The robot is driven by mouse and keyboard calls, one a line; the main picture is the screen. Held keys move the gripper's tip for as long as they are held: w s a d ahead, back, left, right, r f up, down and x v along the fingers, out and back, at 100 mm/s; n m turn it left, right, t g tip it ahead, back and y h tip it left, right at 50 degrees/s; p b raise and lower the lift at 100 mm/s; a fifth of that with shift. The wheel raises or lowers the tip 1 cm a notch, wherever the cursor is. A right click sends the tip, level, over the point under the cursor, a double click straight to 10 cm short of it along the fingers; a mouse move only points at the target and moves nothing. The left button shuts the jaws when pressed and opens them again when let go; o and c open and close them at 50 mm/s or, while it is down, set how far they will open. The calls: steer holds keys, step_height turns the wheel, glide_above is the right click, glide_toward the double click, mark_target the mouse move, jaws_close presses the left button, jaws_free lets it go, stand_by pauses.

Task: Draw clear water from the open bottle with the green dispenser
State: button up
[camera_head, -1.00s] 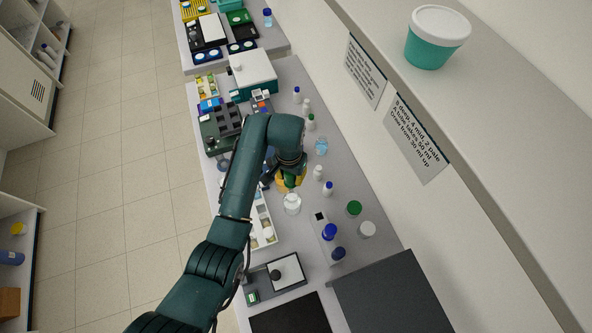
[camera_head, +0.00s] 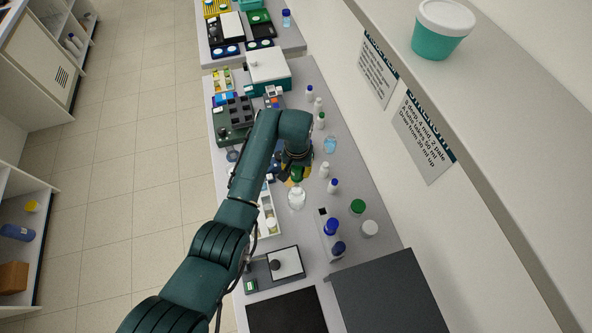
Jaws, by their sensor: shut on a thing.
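My gripper (camera_head: 294,178) is at the end of the dark green arm, above the bench. It is shut on a small green thing (camera_head: 296,174), which appears to be the green dispenser; the arm and fingers hide much of it. A clear, whitish bottle (camera_head: 297,199) stands upright just in front of the gripper in the picture and looks open. I cannot tell whether the dispenser's tip is in or above the bottle. A light blue clear container (camera_head: 330,145) stands to the right behind the gripper.
Small capped bottles (camera_head: 325,170) stand right of the gripper. A rack with blue-topped items (camera_head: 331,228), a green lid (camera_head: 357,207) and a white lid (camera_head: 369,229) are at the front right. A balance (camera_head: 285,262) and dark panels lie nearer.

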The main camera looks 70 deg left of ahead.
mark_target(297, 187)
steer(key=shift+f+b, duration=2.25)
steer(key=shift+f, duration=1.5)
steer(key=o, duration=0.3)
jaws_close()
steer(key=shift+f+b, duration=1.1)
steer(key=shift+f, duration=0.4)
steer(key=shift+r, duration=0.15)
steer(key=shift+r+p, duration=0.4)
steer(key=shift+p, duration=0.15)
step_height(297, 187, up, 8)
steer(key=p, duration=0.7)
steer(key=shift+r, duration=1.05)
